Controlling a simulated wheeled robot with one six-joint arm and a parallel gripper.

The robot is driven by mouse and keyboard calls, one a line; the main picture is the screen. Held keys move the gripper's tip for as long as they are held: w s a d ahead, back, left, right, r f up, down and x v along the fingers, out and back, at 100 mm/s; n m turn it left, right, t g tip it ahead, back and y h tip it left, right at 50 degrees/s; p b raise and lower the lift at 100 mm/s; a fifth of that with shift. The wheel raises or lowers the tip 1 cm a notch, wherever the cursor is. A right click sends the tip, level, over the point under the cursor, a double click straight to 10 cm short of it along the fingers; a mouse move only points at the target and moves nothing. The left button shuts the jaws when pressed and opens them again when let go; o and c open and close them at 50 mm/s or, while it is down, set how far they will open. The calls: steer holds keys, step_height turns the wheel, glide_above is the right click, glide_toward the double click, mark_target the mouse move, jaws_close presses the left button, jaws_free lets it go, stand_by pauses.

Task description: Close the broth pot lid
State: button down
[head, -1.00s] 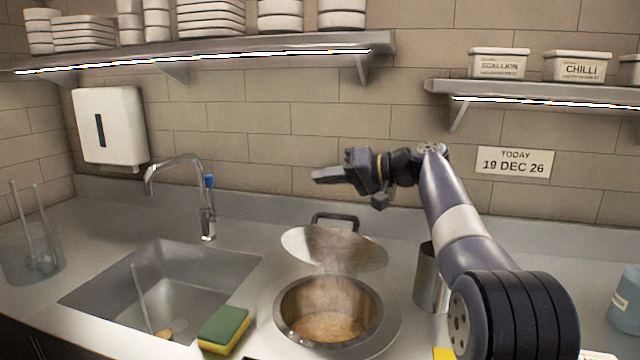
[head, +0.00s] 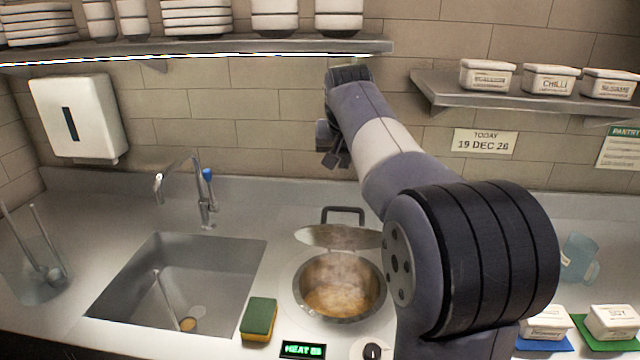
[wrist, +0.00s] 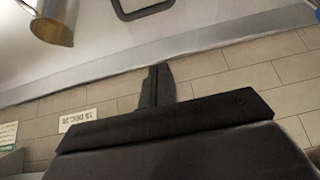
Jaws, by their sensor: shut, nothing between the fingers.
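The broth pot (head: 340,316) sits on the counter right of the sink, with brown broth and steam inside. Its round metal lid (head: 318,236) stands open, tilted up at the pot's back edge. The lid's dark loop handle (head: 343,211) is at the top; a dark loop also shows at the top edge of the wrist view. My gripper (head: 335,160) is above and behind the lid, near the wall, and apart from it. My arm partly hides it. In the wrist view, the gripper's fingers (wrist: 157,86) are together with nothing between them.
The sink (head: 180,285) and faucet (head: 205,200) are left of the pot. A sponge (head: 259,318) lies at its front left, by a heat display (head: 303,349) and a knob (head: 372,351). Shelves (head: 220,52) with dishes hang above. A metal cylinder (wrist: 55,20) shows in the wrist view.

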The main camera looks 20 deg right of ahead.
steer(key=shift+w+d+f+p, duration=0.1)
steer(key=shift+w+d+f, duration=0.25)
steer(key=shift+f, duration=1.45)
steer(key=shift+w+d+f+p, duration=0.15)
steer(key=shift+w+f, duration=0.3)
steer(key=shift+f, duration=1.4)
steer(key=shift+w+d+f+p, duration=0.1)
steer(key=shift+w+d+f, duration=0.25)
steer(key=shift+f, duration=1.45)
steer(key=shift+w+a, duration=0.1)
steer(key=shift+f, duration=0.1)
